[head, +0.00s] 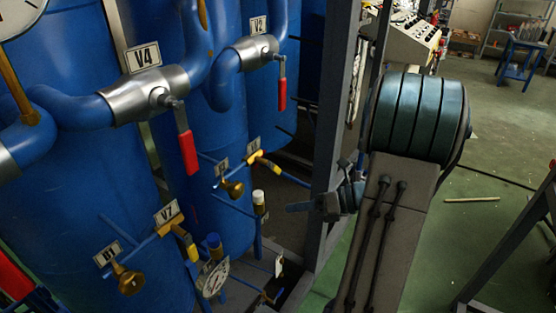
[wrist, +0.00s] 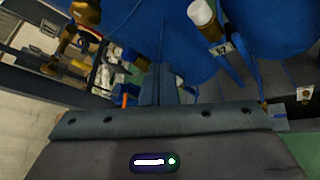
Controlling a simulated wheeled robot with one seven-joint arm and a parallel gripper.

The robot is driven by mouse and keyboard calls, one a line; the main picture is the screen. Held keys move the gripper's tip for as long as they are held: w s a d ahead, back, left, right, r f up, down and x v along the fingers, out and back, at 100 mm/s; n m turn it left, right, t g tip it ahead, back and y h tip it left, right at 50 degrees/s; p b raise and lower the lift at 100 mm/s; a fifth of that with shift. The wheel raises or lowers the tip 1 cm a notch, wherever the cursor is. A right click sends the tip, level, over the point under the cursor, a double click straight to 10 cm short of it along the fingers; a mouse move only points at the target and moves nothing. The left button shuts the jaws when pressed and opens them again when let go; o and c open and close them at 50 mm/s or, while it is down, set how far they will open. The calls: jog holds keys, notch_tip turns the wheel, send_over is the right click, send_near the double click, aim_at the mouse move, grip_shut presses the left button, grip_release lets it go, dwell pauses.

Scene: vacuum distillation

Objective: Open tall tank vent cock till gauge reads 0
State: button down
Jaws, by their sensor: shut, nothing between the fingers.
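Blue tanks fill the left of the head view; which is the tall one I cannot tell for sure. Small cocks with yellow levers sit on thin blue pipes: one by the V7 tag (head: 176,230) and another (head: 262,161) further back. Part of a larger gauge (head: 15,14) shows at the top left corner. My gripper (head: 291,207) is shut and empty, pointing left, right of the white-capped fitting (head: 259,197). It also shows shut in the wrist view (wrist: 160,72), facing blue tank surface.
Brass knobs stick out at B1 (head: 130,281) and further back (head: 233,187). Red-handled valves V4 (head: 187,150) and V2 (head: 282,92) hang above. A grey frame post (head: 333,130) stands close to my gripper. Green floor (head: 490,150) is open at the right.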

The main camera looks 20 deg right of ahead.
aim_at(274, 168)
jog(key=w+d+r+m+t+p, duration=0.1)
jog(key=d+m+t, duration=0.2)
jog(key=d+m, duration=0.15)
jog(key=w+a+p, duration=0.3)
jog(key=w+a, duration=0.1)
jog(key=w, duration=0.4)
jog(key=shift+w+a+r, duration=0.2)
jog(key=shift+a+r, duration=0.05)
jog(key=shift+r, duration=0.15)
jog(key=shift+h, duration=0.3)
